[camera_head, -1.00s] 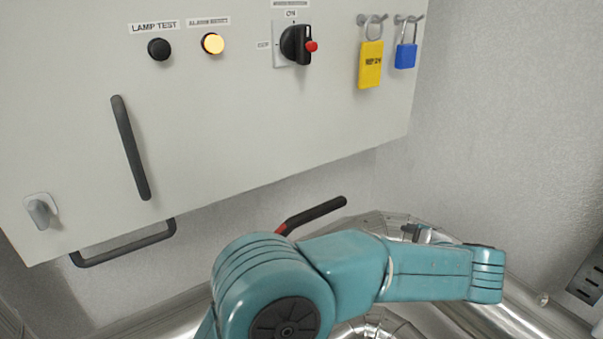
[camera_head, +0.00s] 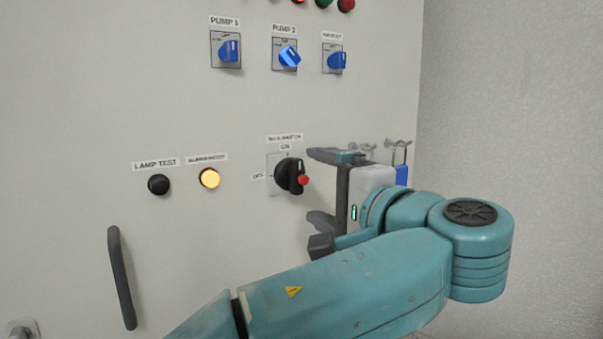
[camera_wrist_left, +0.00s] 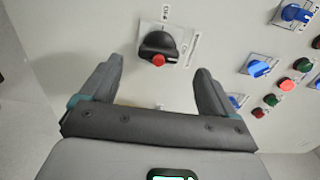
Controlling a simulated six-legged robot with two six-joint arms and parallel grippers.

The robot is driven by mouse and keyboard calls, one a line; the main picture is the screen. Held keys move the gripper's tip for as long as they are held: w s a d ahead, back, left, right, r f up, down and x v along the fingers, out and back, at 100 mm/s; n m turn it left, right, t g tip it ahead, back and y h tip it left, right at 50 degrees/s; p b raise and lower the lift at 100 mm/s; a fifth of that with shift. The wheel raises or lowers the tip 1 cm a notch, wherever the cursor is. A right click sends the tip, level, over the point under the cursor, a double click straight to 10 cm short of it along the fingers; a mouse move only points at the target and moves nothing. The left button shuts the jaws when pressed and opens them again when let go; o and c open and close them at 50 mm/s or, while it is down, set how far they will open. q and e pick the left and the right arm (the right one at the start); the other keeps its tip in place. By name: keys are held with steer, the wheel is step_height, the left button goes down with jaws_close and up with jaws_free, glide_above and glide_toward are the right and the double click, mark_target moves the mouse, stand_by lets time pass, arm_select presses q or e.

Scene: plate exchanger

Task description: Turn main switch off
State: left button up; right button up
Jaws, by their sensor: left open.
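The main switch (camera_head: 289,175) is a black rotary knob with a red tip on a pale plate, below a label and an "ON" mark; an "OFF" mark is at its left. Its handle points roughly up toward "ON". My left gripper (camera_head: 314,187) is open and empty just right of the switch, its fingers one above the other in the head view. In the left wrist view the switch (camera_wrist_left: 158,47) lies ahead, between and beyond the two spread fingers of my left gripper (camera_wrist_left: 160,85), apparently not touched. My right gripper is not in view.
The lamp test button (camera_head: 159,185) and lit yellow alarm button (camera_head: 209,178) are left of the switch. Blue pump knobs (camera_head: 229,51) sit above. A blue padlock (camera_head: 402,174) hangs behind my gripper. A dark door handle (camera_head: 121,278) is at lower left.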

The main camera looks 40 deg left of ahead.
mark_target(304, 180)
arm_select(q)
steer(key=p+x, duration=0.1)
steer(key=x, duration=0.4)
steer(key=shift+w+d, duration=0.1)
steer(key=shift+w, duration=0.05)
steer(key=shift+a, duration=0.45)
steer(key=shift+w+a+f, duration=0.1)
steer(key=shift+w+a, duration=0.1)
steer(key=shift+w, duration=0.1)
steer(key=shift+s+d, duration=0.1)
steer(key=c, duration=1.1)
